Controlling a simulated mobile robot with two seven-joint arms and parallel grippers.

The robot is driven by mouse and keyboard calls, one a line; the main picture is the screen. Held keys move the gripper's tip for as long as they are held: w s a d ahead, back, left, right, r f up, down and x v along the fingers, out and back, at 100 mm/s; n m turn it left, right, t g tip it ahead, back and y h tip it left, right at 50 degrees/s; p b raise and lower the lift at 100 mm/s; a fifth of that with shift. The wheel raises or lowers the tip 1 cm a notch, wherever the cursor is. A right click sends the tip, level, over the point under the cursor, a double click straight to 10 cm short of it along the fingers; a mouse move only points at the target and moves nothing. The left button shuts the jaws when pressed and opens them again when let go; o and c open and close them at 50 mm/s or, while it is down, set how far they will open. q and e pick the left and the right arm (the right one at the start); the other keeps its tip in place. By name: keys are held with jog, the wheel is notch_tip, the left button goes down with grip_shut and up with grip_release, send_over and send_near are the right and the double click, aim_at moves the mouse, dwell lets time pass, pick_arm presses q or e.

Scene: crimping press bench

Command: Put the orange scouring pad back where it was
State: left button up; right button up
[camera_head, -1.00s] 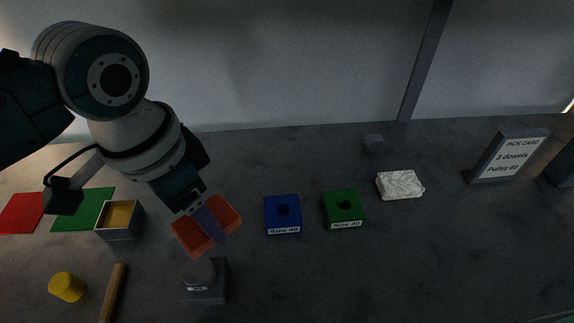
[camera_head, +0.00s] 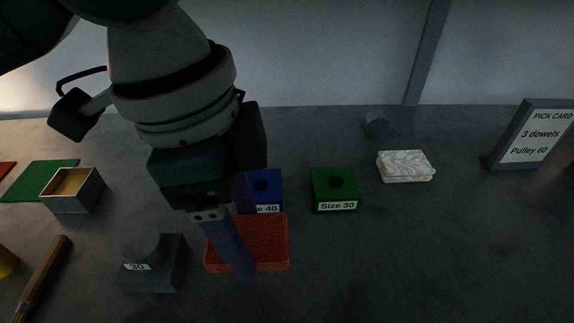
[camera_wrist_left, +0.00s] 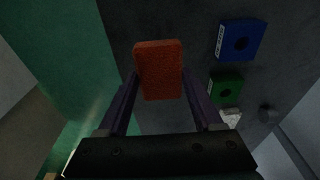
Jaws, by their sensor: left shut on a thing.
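My left gripper (camera_head: 238,248) is shut on the orange scouring pad (camera_head: 270,240). The pad is a flat, rough orange block. In the left wrist view it also shows between the two fingers (camera_wrist_left: 160,70). In the head view the pad is in front of the blue block marked 40 (camera_head: 267,188), overlapping its lower edge in the picture. I cannot tell whether the pad touches the bench or hangs just above it. My right gripper is not in view.
A green Size 30 block (camera_head: 335,188) and a white marbled block (camera_head: 405,166) stand to the right. A grey block marked 30 (camera_head: 152,270) is left of the pad. A small box (camera_head: 73,190) and a wooden handle (camera_head: 42,275) are further left. The bench (camera_head: 430,255) is clear at front right.

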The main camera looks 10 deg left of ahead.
pick_arm(q)
notch_tip(320, 180, down, 10)
jog(key=shift+r+b, duration=0.2)
jog(key=shift+b, duration=0.45)
jog(key=shift+f, duration=0.15)
jog(key=o, duration=1.3)
jog(key=shift+r, duration=0.5)
jog(key=r, duration=0.3)
jog(key=a+r+p, duration=0.1)
jog(key=r, duration=0.3)
jog(key=r+p, duration=0.1)
jog(key=r, duration=0.3)
jog(key=shift+s+a+r, duration=0.1)
jog(key=shift+s+a, duration=0.15)
jog(key=shift+a, duration=0.05)
jog(key=s+d+f+n+t+h, duration=0.2)
jog(key=s+d+n, duration=0.2)
jog(key=s+n, duration=0.1)
jog(key=s+a+f+n+y, duration=0.1)
jog(key=s+a+n, duration=0.1)
jog(key=a, duration=0.2)
jog(key=s+a+n+y, duration=0.1)
jog(key=s+a+n, duration=0.1)
jog(key=a+n, duration=0.1)
jog(key=s+a+f+n+t+y, duration=0.1)
jog(key=s+a+n, duration=0.1)
jog(key=a, duration=0.2)
jog(key=shift+s+a+f+n, duration=0.3)
jog(key=shift+n, duration=0.1)
